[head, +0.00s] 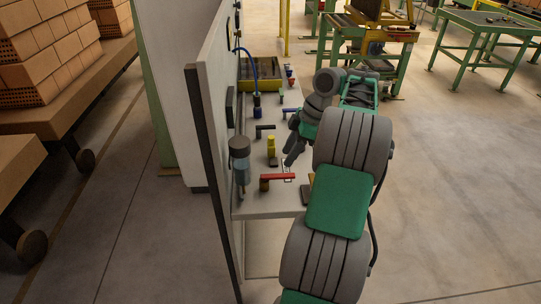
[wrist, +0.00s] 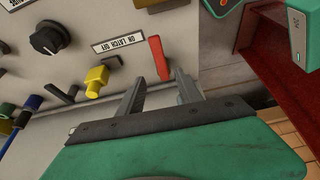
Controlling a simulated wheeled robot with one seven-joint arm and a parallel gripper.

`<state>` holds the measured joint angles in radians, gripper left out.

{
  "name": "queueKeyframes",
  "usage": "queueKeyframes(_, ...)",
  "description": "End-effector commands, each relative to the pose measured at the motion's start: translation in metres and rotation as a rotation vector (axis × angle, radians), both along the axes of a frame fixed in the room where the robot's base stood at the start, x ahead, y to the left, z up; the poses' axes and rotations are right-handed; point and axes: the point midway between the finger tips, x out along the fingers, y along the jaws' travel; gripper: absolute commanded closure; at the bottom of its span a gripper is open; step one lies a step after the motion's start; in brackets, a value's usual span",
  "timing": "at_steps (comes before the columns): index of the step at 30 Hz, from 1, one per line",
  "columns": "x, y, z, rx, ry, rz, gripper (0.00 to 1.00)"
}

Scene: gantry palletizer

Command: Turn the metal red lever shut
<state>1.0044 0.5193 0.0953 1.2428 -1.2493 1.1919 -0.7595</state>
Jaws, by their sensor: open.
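The red lever (head: 278,178) lies sideways at the near end of a grey panel, on a brownish pivot at its left end. In the wrist view the red lever (wrist: 159,58) shows as a bar just beyond the fingertips, lined up with the gap between them. My gripper (head: 290,161) is above the lever's right part in the head view. In the wrist view my gripper (wrist: 159,84) is open, with nothing held between the two grey fingers. I cannot tell whether a finger touches the lever.
A yellow fitting (head: 271,146) and a dark lever (head: 265,131) sit farther along the panel. A clear-bowled filter unit (head: 239,165) stands left of the lever. A black knob (wrist: 49,38) and an "ON LATCH OFF" label (wrist: 118,42) show in the wrist view. Open floor lies right.

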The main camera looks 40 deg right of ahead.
Motion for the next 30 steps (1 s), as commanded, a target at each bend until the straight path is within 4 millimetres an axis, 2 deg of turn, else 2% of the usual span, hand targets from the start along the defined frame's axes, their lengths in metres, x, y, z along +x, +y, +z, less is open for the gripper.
queueKeyframes(2,-0.004,-0.006,-0.006,-0.003,-0.006,0.019,0.58)
queueKeyframes(10,0.008,0.012,-0.054,-0.003,-0.006,0.023,0.58)
queueKeyframes(15,0.012,0.019,-0.071,-0.003,-0.006,0.021,0.58)
queueKeyframes(24,0.013,0.018,-0.073,-0.004,-0.007,0.017,0.59)
queueKeyframes(30,0.013,0.018,-0.073,-0.003,-0.007,0.018,0.75)
